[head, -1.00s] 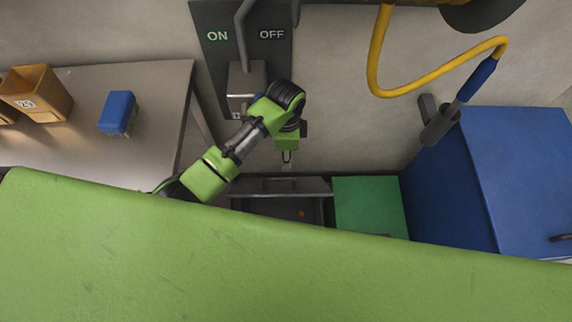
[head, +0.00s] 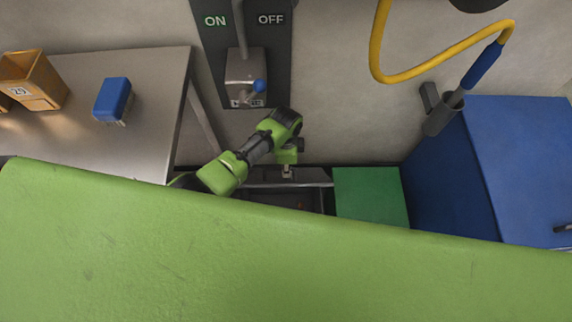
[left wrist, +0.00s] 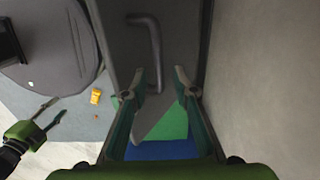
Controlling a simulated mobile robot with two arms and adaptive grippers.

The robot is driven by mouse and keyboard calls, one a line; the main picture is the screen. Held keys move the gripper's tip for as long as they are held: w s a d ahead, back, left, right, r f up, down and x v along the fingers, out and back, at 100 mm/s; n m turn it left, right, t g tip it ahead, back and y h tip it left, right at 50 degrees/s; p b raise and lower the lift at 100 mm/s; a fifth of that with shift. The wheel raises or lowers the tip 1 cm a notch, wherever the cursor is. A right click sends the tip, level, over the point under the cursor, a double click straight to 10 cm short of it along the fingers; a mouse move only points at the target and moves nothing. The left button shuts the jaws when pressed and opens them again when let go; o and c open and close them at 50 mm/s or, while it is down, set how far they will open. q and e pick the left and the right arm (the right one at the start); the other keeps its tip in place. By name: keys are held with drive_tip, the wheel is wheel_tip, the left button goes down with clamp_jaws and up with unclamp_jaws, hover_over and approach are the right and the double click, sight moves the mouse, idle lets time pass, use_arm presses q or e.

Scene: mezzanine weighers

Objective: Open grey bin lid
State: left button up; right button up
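The grey bin (head: 325,203) stands left of the green-lidded bin, partly hidden by my green body. Its grey lid (left wrist: 118,40) fills the upper middle of the left wrist view, with a bent grey bar handle (left wrist: 152,45). In the head view a dark area with a small orange spot shows at the bin; I cannot tell how far the lid is raised. My left gripper (head: 287,174) is over the bin's back edge. In the left wrist view its fingers (left wrist: 163,78) are apart, around the handle's lower end. My right gripper (left wrist: 60,107) shows there at left, open and empty.
A green bin lid (head: 368,197) and a large blue box (head: 525,165) stand to the right. A wall lever (head: 258,87) is behind the arm. A steel table (head: 150,130) at left holds a blue brush (head: 113,97) and an orange bin (head: 35,78).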

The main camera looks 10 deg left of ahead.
use_arm(q)
clamp_jaws()
drive_tip(key=w, duration=0.1)
drive_tip(key=w+r, duration=0.1)
drive_tip(key=w, duration=0.1)
drive_tip(key=w+a+b, duration=0.1)
drive_tip(key=shift+w+r, duration=0.15)
unclamp_jaws()
drive_tip(key=shift+d, duration=0.1)
